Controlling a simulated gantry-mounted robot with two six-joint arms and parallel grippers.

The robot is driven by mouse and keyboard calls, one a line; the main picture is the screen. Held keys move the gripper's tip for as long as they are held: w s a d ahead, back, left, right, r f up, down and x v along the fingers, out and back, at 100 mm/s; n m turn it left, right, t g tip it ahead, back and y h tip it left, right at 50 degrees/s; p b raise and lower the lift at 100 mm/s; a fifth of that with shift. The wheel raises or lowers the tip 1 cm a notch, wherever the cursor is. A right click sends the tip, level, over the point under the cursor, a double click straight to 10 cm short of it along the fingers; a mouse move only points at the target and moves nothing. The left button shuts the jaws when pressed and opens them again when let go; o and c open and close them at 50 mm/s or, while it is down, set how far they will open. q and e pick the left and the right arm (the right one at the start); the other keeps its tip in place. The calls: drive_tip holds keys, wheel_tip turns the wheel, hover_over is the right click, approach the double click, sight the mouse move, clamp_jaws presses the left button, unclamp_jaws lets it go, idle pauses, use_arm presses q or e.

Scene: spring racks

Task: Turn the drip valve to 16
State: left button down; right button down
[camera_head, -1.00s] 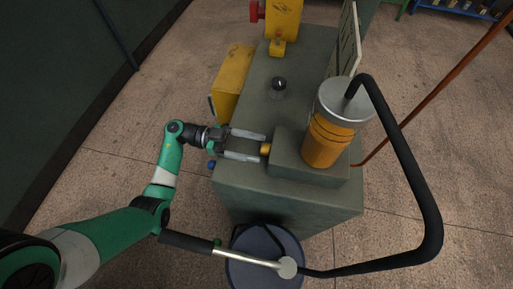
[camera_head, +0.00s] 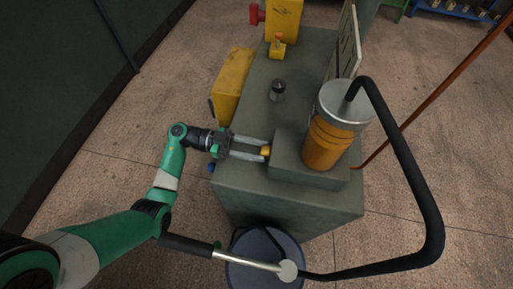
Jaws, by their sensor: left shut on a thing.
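The drip valve appears to be the small brass knob (camera_head: 265,151) on the left side of the grey block (camera_head: 284,165). That block carries an orange cylinder (camera_head: 326,143) with a silver cap. My left gripper (camera_head: 262,151) reaches in from the left and is shut on the knob, with one finger on each side of it. The fingers hide part of the knob. No scale or number on the valve is readable. My right gripper is not in view.
The grey cabinet (camera_head: 262,200) carries a black knob (camera_head: 278,89), a yellow box (camera_head: 233,84) on its side and a yellow unit (camera_head: 283,20) at the back. A black hose (camera_head: 425,200) loops at the right. A round bucket (camera_head: 262,243) stands in front.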

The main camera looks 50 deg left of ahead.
use_arm(q)
drive_tip(key=shift+m, duration=0.6)
drive_tip(key=shift+c, duration=2.1)
unclamp_jaws()
drive_tip(key=p+v, duration=0.2)
drive_tip(key=v, duration=0.9)
drive_tip(key=shift+s+a, duration=0.25)
drive_tip(key=shift+w+r, duration=0.1)
drive_tip(key=shift+r, duration=0.05)
